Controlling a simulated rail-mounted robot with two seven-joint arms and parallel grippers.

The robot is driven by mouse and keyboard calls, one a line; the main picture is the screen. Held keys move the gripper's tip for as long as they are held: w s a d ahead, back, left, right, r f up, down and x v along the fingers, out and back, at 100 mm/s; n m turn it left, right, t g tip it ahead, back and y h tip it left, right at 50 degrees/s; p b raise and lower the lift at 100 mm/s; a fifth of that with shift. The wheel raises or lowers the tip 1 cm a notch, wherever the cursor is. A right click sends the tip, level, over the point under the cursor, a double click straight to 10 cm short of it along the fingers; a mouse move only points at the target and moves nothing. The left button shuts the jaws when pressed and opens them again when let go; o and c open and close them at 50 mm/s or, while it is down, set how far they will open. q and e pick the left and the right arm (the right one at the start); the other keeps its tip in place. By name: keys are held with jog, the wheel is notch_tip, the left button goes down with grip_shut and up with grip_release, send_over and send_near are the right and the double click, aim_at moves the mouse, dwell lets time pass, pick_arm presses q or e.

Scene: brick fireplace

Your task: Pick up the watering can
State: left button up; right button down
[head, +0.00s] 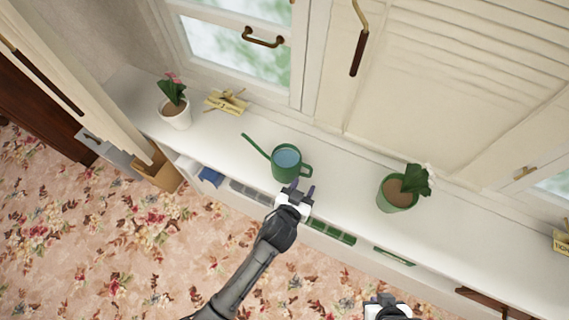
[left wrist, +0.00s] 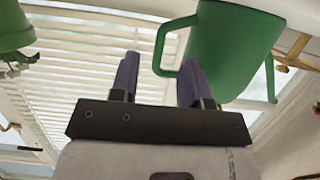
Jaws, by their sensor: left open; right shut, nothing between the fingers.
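The green watering can (head: 279,174) stands upright on the white window ledge, with blue water showing inside. Its spout points to the upper left and its handle (head: 307,171) is on the right side. My left gripper (head: 301,188) is open just in front of the can, near the handle. In the left wrist view the can (left wrist: 235,45) is at the top right, and its handle (left wrist: 160,48) appears ahead, between the two open purple fingers (left wrist: 160,78). Nothing is held. My right gripper (head: 388,302) is at the bottom edge, shut and empty, with its fingertips hard to make out.
A potted plant in a white pot (head: 175,117) stands left on the ledge, and another in a green pot (head: 397,196) stands right. A small yellowish object (head: 226,102) lies by the window. Shelves (head: 332,232) run below the ledge (head: 345,190). The ledge between can and green pot is clear.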

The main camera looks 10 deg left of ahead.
aim_at(310, 176)
pick_arm(q)
jog(key=shift+b+x, duration=0.6)
jog(key=shift+x, duration=2.2)
jog(key=shift+f, duration=0.1)
grip_shut()
